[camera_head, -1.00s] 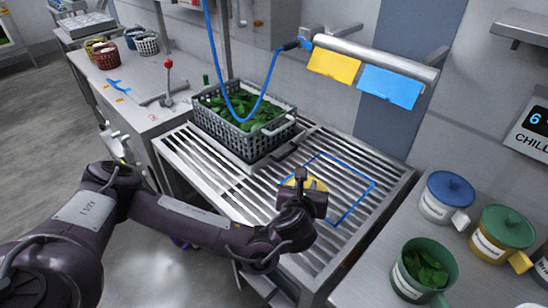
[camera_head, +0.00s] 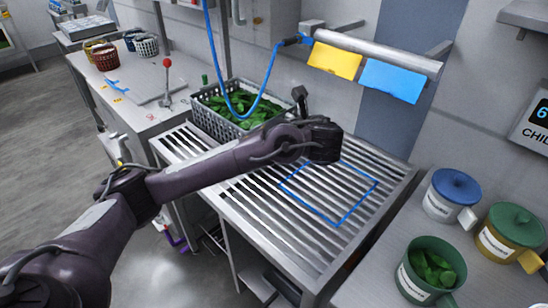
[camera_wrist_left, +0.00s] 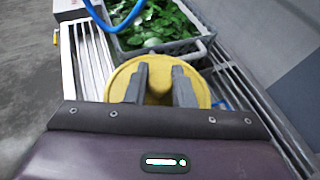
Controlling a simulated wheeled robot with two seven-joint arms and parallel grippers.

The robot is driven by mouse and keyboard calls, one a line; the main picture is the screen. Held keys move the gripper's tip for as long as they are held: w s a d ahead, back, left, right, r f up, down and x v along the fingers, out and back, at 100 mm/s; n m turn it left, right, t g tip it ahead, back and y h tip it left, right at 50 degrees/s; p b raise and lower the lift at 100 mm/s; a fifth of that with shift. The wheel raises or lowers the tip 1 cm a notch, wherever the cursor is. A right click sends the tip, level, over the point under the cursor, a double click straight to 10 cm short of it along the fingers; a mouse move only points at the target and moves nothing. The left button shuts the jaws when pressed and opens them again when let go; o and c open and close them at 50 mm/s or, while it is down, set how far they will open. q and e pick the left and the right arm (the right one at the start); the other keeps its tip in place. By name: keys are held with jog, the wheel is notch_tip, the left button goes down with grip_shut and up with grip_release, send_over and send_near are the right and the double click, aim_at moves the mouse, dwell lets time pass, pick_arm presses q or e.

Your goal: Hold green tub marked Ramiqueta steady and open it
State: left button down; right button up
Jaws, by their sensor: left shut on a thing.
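The green tub (camera_head: 432,270) stands uncovered on the right-hand counter with leafy greens inside. Its label is partly seen and too small to read. My left gripper (camera_wrist_left: 158,76) is shut on the knob of a round yellow lid (camera_wrist_left: 120,85) in the left wrist view. In the head view my left gripper (camera_head: 322,140) is over the slatted rack, well to the left of the green tub, and hides the lid. My right gripper is not in view.
A crate of greens (camera_head: 205,123) sits on the slatted rack (camera_head: 260,215), with a blue outlined square (camera_head: 352,215) to its right. A white tub with a blue lid (camera_head: 453,193) and a yellow tub with a green lid (camera_head: 508,238) stand near the green tub. A blue hose (camera_head: 270,75) hangs above.

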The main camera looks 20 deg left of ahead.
aim_at(281, 187)
pick_arm(q)
jog(key=shift+a+r, duration=0.2)
jog(key=shift+a, duration=0.05)
jog(key=shift+f+y, duration=0.3)
jog(key=shift+f, duration=0.05)
notch_tip(281, 187, down, 19)
jog(key=shift+w+r, duration=0.1)
jog(key=shift+r, duration=0.05)
jog(key=shift+f, duration=0.2)
jog(key=c, duration=1.3)
grip_release()
jog(key=shift+r, duration=0.1)
jog(key=shift+o, duration=0.2)
